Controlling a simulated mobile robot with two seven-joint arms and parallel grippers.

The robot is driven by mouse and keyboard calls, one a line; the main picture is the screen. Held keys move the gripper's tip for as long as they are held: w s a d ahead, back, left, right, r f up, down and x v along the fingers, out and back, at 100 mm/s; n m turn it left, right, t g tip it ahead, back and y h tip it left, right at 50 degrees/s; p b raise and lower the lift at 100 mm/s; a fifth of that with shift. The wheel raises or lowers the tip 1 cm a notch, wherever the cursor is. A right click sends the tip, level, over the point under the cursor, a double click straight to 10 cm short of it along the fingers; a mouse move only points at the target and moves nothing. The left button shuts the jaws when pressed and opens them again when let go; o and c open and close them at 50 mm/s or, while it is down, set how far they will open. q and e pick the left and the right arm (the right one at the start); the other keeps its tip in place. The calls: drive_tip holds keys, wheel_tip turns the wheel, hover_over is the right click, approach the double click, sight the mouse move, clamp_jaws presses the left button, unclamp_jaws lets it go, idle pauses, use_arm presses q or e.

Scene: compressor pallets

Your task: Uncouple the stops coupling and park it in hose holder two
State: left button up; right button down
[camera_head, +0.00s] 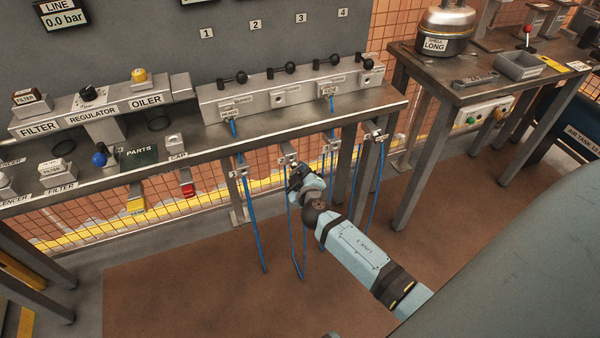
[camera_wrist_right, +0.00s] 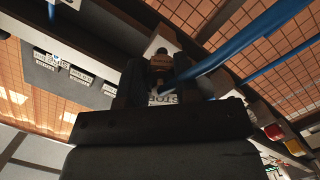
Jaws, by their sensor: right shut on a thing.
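My right gripper (camera_head: 295,174) reaches up to the bench's front edge, just below the second hose holder (camera_head: 288,160) from the left. In the right wrist view it is shut on the stops coupling (camera_wrist_right: 161,63), whose label shows partly between the dark fingers. A blue hose (camera_wrist_right: 222,48) runs from it to the upper right. In the head view the gripper largely hides the coupling, and a blue hose hangs below it. Whether the coupling sits in the holder or just beside it, I cannot tell. My left gripper is not in view.
The manifold (camera_head: 262,100) has several black-knobbed valves; blue hoses join its first and third outlets. Other hose holders (camera_head: 238,173) line the bench edge with hanging hoses. A second table (camera_head: 440,75) stands right. Red and yellow parts (camera_head: 187,189) hang left. Floor below is open.

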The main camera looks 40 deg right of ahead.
drive_tip(key=shift+b, duration=0.55)
idle(1.0)
drive_tip(key=shift+x, duration=1.25)
drive_tip(key=c, duration=0.8)
unclamp_jaws()
drive_tip(key=shift+w+a+r, duration=0.1)
drive_tip(key=shift+a+r, duration=0.05)
drive_tip(key=shift+o, duration=0.2)
